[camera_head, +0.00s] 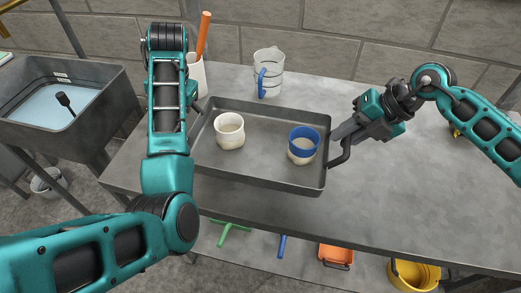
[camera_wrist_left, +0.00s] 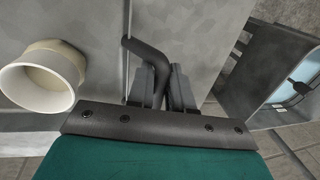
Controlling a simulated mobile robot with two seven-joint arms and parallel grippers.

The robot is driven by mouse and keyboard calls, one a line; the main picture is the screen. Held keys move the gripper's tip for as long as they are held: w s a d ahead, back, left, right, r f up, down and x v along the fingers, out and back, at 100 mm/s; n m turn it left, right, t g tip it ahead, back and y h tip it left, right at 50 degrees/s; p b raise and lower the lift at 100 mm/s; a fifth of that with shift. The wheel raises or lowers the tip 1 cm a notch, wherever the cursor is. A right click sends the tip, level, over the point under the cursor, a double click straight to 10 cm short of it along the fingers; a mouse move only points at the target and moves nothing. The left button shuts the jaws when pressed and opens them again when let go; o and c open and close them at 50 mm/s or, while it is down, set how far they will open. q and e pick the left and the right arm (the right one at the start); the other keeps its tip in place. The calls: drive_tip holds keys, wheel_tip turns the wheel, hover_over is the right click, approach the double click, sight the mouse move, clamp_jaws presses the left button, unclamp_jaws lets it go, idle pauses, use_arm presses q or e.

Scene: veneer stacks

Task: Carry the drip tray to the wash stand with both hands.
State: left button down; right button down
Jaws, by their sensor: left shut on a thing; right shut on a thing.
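The drip tray (camera_head: 255,179) is a dark grey rectangular tray at the middle of the grey table. A cream cup (camera_head: 229,131) and a blue-and-cream cup (camera_head: 303,145) stand in it. My right gripper (camera_head: 340,145) is shut on the dark handle at the tray's right end. My left gripper (camera_wrist_left: 166,78) is shut on the tray's other handle (camera_wrist_left: 146,54) in the left wrist view. In the head view my left arm hides that grip. I cannot tell whether the tray touches the table. The wash stand (camera_head: 100,87), a grey basin with water, stands at the left.
A clear measuring jug (camera_head: 268,75) with a blue handle stands behind the tray. A white container (camera_head: 197,76) with an orange-handled tool is beside it. A dark brush-like tool (camera_head: 65,102) is in the basin. The table (camera_head: 400,205) is clear at right.

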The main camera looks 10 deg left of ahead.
use_arm(q)
drive_tip(key=shift+s+r, duration=0.1)
drive_tip(key=shift+s, duration=0.1)
use_arm(e)
drive_tip(key=shift+s+r, duration=0.15)
drive_tip(key=shift+s, duration=0.05)
use_arm(q)
drive_tip(key=shift+f, duration=0.25)
use_arm(e)
drive_tip(key=shift+f, duration=0.25)
